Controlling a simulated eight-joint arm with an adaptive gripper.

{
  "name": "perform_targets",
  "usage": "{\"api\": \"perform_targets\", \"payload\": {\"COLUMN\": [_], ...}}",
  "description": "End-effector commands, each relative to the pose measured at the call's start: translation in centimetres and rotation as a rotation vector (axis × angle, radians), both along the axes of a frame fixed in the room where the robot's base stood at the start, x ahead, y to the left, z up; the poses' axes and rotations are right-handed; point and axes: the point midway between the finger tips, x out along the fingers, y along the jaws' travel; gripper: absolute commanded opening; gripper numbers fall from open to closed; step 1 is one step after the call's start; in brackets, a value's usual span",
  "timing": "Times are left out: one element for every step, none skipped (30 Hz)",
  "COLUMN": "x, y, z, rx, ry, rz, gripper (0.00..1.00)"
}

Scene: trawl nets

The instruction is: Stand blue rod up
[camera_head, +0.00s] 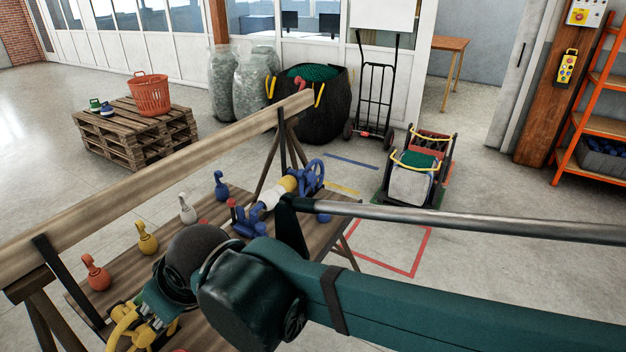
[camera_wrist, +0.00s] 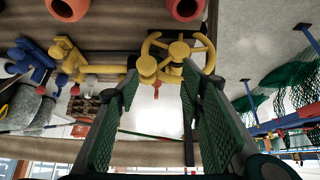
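No thing is clearly a plain blue rod. Blue things on the wooden table (camera_head: 215,215) are an upright pin-like piece (camera_head: 221,186), a cluster of blue parts (camera_head: 245,226) lying near the middle, and a piece with a spoked wheel (camera_head: 312,176) at the far end. Blue parts (camera_wrist: 30,58) also show at the left of the wrist view. My gripper (camera_wrist: 160,85) is open, its two green-padded fingers apart. A yellow piece with a wheel (camera_wrist: 178,50) is at its fingertips; I cannot tell if they touch. In the head view my arm hides much of the near table.
Upright white (camera_head: 187,209), yellow (camera_head: 147,238) and orange (camera_head: 96,272) pieces stand along the table's left side. A long wooden beam (camera_head: 150,165) runs behind them. A pallet with a red basket (camera_head: 149,95), a black bag (camera_head: 325,115) and a cart (camera_head: 412,180) stand beyond.

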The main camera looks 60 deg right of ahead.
Motion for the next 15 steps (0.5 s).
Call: {"api": "perform_targets", "payload": {"x": [0.3,0.5,0.8,1.0,1.3,1.7,1.9,2.3,2.7,3.0,3.4,3.8,4.1,4.5,4.9], "y": [-0.3,-0.5,-0.8,-1.0,-1.2,-1.6,-1.9,-2.2,-2.7,-3.1,-3.4,-4.0,-4.3,-4.8,-5.3], "z": [0.2,0.2,0.3,0.3,0.4,0.5,0.6,0.6,0.7,0.8,0.9,0.9,1.0,1.0,1.1], "rx": [0.003,0.004,0.008,0.01,0.015,0.018,0.021,0.027,0.031,0.036,0.041,0.047,0.052,0.056,0.062], "ry": [0.002,0.004,0.007,0.008,0.011,0.014,0.016,0.019,0.023,0.025,0.026,0.029,0.03,0.031,0.033], "rz": [-0.005,-0.008,-0.011,-0.012,-0.015,-0.019,-0.022,-0.025,-0.028,-0.032,-0.035,-0.038,-0.04,-0.042,-0.046], "gripper": [0.39,0.39,0.39,0.39,0.39,0.39,0.39,0.39,0.39,0.39,0.39,0.39,0.39,0.39,0.39]}}
